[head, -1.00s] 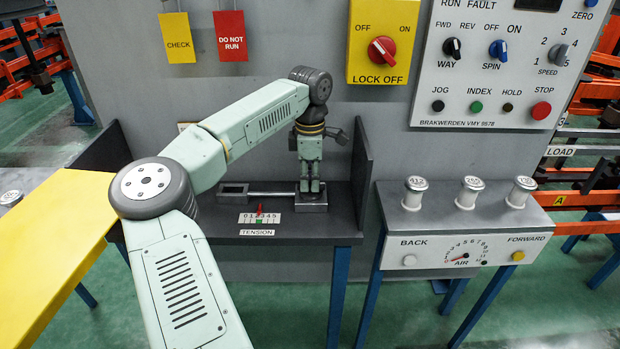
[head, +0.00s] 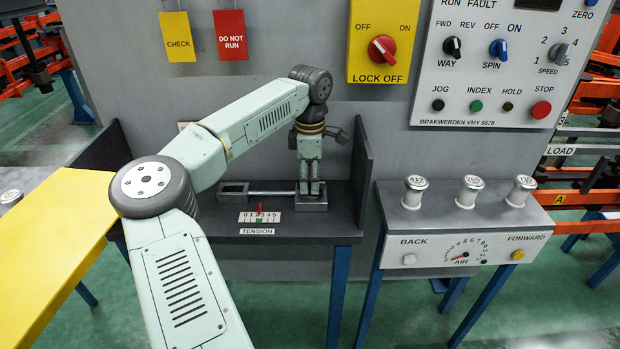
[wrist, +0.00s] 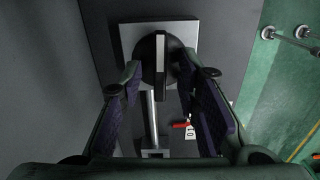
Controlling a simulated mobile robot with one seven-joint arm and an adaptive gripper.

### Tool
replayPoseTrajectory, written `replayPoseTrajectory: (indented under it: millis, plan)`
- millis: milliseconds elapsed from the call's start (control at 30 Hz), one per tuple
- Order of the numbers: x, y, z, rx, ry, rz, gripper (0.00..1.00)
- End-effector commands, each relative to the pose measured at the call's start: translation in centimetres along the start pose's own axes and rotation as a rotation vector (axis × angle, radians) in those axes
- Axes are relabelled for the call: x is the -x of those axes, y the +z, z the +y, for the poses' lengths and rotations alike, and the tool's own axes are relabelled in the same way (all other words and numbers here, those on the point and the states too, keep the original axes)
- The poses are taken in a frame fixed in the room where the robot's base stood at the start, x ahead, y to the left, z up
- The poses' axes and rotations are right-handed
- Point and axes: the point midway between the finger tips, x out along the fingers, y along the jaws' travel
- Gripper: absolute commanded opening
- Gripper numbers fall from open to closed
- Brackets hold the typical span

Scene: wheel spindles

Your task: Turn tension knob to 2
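The tension knob (wrist: 160,62) is a round black knob with a raised bar and a pale stripe, on a light square block (wrist: 128,35). The block (head: 312,207) also shows in the head view on the dark shelf. My gripper (head: 309,191) points down over it and hides the knob there. In the wrist view my gripper (wrist: 160,70) has its fingers apart, one on either side of the knob's bar, with gaps visible. A white scale (head: 275,216) marked 0 to 5 has a red pointer (head: 260,209) around 2; the exact reading is too small to tell.
A metal rod (head: 272,192) runs left from the block to a small frame (head: 233,190). An upright side panel (head: 361,165) stands close right of my gripper, with the grey back panel (head: 240,100) behind.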

Motion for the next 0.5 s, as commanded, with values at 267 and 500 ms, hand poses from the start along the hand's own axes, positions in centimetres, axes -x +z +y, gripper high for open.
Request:
replayPoseTrajectory:
  millis: [267,500]
  plan:
    - [0.5,0.0,0.0,0.000,0.001,0.001,0.30]
    - [4.8,0.0,0.1,0.001,0.004,0.002,0.30]
